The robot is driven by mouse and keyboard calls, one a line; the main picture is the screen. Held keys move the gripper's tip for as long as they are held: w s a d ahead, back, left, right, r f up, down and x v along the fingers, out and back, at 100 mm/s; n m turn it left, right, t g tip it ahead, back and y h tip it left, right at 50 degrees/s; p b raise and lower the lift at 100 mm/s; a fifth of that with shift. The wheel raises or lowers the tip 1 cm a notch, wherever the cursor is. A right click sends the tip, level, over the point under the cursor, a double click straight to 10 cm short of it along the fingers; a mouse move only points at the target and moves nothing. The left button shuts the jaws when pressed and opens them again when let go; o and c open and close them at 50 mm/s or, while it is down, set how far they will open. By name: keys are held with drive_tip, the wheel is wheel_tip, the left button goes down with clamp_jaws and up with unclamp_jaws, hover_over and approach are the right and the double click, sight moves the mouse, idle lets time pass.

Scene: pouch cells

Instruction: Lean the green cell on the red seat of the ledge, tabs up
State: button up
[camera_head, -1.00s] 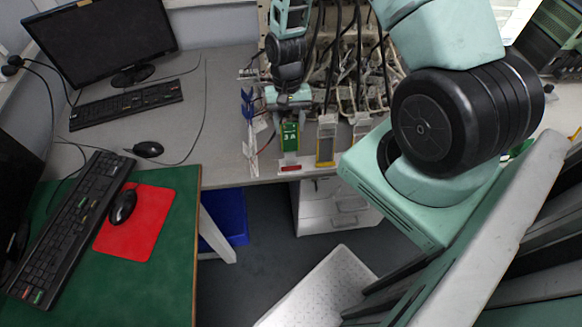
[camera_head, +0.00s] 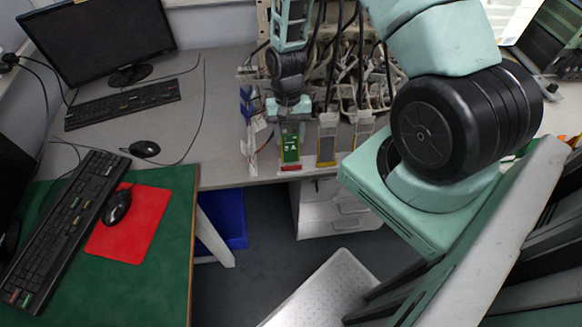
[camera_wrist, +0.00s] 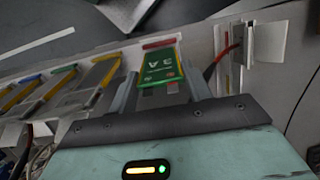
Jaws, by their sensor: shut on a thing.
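The green cell (camera_head: 290,150) is upright at the front edge of the back bench, with white lettering on its face. My gripper (camera_head: 290,118) is above it and shut on its upper part. The red seat (camera_head: 291,168) shows right below the cell's lower edge. In the wrist view my gripper (camera_wrist: 160,84) has a finger on each side of the green cell (camera_wrist: 160,66), and the red seat (camera_wrist: 159,43) shows just beyond its far end. I cannot tell whether cell and seat touch.
Grey cells with yellow edges (camera_head: 327,140) stand to the right of the green one. A white and blue upright piece (camera_head: 247,125) stands close on the left. Cables and a metal rack (camera_head: 345,75) are behind. A monitor and keyboard (camera_head: 122,103) occupy the bench's left.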

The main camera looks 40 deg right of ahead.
drive_tip(key=shift+f, duration=0.15)
drive_tip(key=shift+s+a+f+b, duration=0.15)
drive_tip(key=shift+s+f+b, duration=0.05)
drive_tip(key=shift+f+b, duration=0.45)
idle(0.4)
drive_tip(key=o, duration=1)
drive_tip(key=s+p+v, duration=0.1)
drive_tip(key=p+v, duration=0.7)
drive_tip(key=v, duration=0.3)
drive_tip(key=shift+a+r, duration=0.2)
drive_tip(key=shift+r, duration=0.1)
idle(0.4)
